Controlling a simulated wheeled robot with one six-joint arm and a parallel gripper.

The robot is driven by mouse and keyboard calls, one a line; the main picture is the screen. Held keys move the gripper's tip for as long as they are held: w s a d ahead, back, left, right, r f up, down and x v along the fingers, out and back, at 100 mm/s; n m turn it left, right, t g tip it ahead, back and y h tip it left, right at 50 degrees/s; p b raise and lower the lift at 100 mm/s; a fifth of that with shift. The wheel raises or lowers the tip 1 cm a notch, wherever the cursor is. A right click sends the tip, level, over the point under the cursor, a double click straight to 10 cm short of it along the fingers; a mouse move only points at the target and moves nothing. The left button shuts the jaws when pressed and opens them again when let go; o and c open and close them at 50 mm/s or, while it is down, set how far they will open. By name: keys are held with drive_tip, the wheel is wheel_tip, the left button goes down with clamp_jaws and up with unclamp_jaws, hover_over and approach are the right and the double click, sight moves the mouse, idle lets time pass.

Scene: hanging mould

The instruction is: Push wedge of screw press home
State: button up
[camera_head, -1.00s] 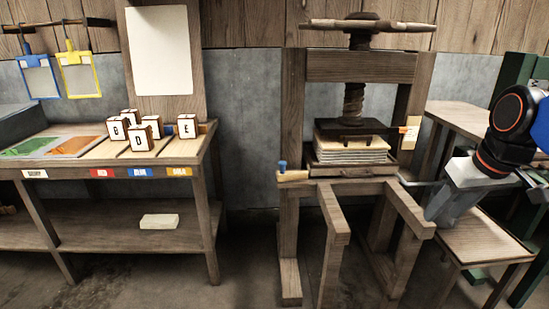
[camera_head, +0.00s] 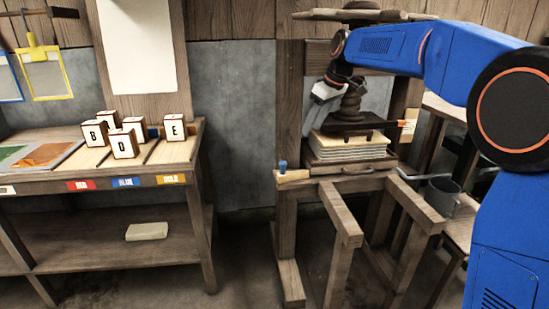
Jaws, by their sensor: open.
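The wooden screw press (camera_head: 290,120) stands right of centre, with its dark screw (camera_head: 350,105) running down to a dark plate (camera_head: 350,128) on a pale layered stack (camera_head: 350,147). A small light wooden piece with a blue peg, which looks like the wedge (camera_head: 293,177), lies at the left front of the press bed, partly past the post. My gripper (camera_head: 309,124) is in front of the press's left post, left of the screw and above the wedge, pointing down. It is open and apart from the wedge; its fingers are small in view. My arm hides part of the press's upper right.
A grey mug (camera_head: 442,194) stands on a low stool at right. A cream tag (camera_head: 408,128) sticks out at the press's right. Two wooden rails project forward from the press. A bench (camera_head: 110,175) with lettered blocks (camera_head: 123,143) stands at left, with clear floor between.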

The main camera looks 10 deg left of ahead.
drive_tip(key=w+a, duration=0.2)
drive_tip(key=a, duration=0.1)
approach(283, 162)
drive_tip(key=shift+n, duration=0.4)
drive_tip(key=x, duration=0.8)
drive_tip(key=shift+c, duration=0.6)
